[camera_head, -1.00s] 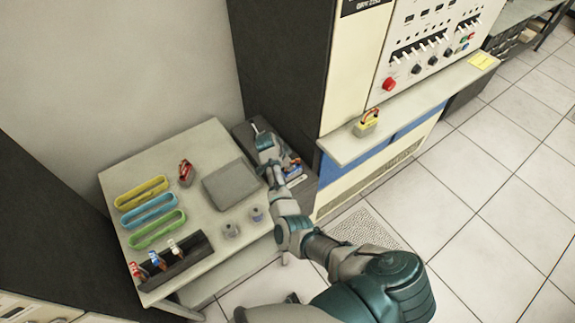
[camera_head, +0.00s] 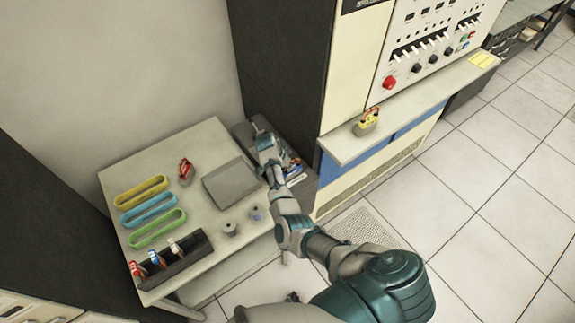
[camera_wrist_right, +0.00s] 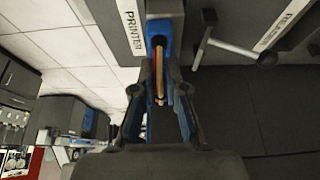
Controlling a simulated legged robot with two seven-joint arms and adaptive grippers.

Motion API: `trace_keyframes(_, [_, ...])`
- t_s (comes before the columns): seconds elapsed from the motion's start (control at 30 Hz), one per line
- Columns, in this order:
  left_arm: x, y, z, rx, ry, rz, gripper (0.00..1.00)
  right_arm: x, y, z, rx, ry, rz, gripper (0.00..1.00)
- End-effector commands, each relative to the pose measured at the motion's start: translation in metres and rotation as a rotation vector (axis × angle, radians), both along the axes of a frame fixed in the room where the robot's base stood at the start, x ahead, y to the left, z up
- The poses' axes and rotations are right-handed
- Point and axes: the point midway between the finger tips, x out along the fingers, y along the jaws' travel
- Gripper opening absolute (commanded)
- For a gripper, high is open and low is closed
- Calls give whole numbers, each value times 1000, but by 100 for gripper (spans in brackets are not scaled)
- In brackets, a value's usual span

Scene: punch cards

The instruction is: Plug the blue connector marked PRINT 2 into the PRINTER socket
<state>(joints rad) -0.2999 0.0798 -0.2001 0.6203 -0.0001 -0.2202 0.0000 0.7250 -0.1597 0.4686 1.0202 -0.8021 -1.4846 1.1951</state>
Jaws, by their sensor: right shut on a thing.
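My right gripper (camera_wrist_right: 158,112) is shut on the blue connector (camera_wrist_right: 159,32), with red and yellow-orange wires running back between the fingers. The connector's far end lies at the dark unit beside the white PRINTER label (camera_wrist_right: 131,28). I cannot tell how deep it sits in the socket, and the PRINT 2 marking is not readable. In the head view my right gripper (camera_head: 272,166) is over the dark box (camera_head: 242,132) at the table's right, and the arm hides part of that box. My left gripper is not in view.
The table (camera_head: 150,178) holds yellow, blue and green oval rings (camera_head: 149,208), a red connector (camera_head: 186,170), a grey box (camera_head: 231,182), two small spools (camera_head: 230,228) and a rack of connectors (camera_head: 178,262). A yellow connector (camera_head: 367,121) stands on the console shelf. A metal lever (camera_wrist_right: 228,48) is right of the connector.

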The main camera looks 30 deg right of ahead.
Motion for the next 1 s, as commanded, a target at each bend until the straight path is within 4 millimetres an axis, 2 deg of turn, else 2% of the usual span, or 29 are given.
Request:
trace_keyframes(0.77, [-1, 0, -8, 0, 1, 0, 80, 1, 0, -11, -1, -1, 0, 0])
trace_keyframes(0.8, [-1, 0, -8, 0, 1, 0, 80, 1, 0, -11, -1, -2, 1, 17])
trace_keyframes(0.9, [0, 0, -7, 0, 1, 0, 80, 1, 0, -10, -1, -1, 0, 41])
trace_keyframes(1.0, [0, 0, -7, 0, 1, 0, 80, 1, 0, -11, -1, -1, 0, 41])
